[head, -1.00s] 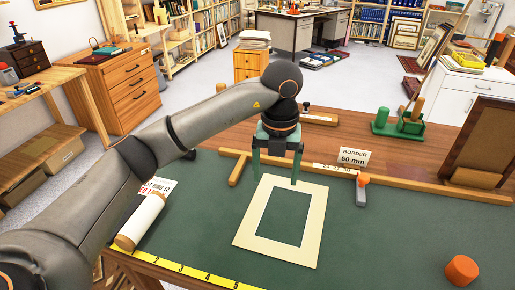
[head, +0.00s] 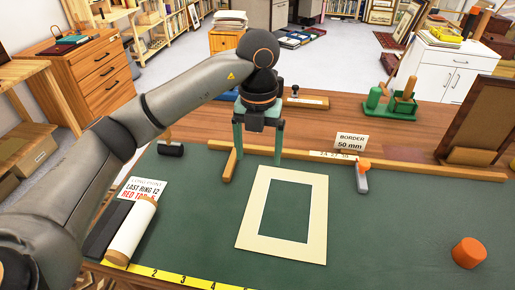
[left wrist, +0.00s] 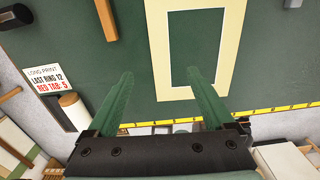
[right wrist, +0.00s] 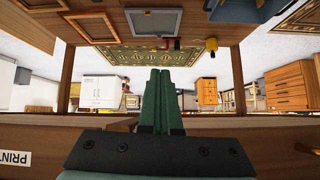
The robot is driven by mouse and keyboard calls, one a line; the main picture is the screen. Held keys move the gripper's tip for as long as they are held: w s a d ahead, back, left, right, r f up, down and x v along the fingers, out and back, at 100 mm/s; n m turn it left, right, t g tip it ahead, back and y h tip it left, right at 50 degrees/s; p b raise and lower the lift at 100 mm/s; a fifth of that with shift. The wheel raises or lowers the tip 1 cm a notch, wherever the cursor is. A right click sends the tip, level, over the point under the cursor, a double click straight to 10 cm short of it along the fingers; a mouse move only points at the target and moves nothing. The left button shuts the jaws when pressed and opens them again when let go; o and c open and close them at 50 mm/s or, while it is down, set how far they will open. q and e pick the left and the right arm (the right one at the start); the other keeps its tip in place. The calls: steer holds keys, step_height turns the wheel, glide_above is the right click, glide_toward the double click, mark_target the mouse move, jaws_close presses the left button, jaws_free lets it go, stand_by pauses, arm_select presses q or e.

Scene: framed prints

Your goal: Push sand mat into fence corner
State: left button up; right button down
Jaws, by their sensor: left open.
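The sand mat (head: 252,206) is a cream rectangular frame with a large opening, lying flat on the green work surface. The wooden fence (head: 300,153) runs along the back, with a short leg (head: 229,165) at its left end forming the corner. Green surface shows between the mat and both fence parts. My left gripper (head: 258,158) is open, fingers down, near the mat's far left corner; contact cannot be told. The left wrist view shows its spread fingers (left wrist: 160,73) and the mat (left wrist: 157,42). My right gripper (right wrist: 161,76) is shut and empty, away from the mat.
A grey clamp with an orange knob (head: 362,178) stands at the fence, near a "BORDER 50 mm" card (head: 351,141). A white roll (head: 131,230) and yellow tape (head: 170,275) lie at left and front.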

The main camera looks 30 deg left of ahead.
mark_target(258, 196)
arm_select(q)
steer(key=shift+f, duration=0.1)
step_height(258, 196, down, 12)
steer(key=shift+f, duration=0.2)
stand_by(0.4)
steer(key=shift+c, duration=0.2)
jaws_close()
stand_by(0.5)
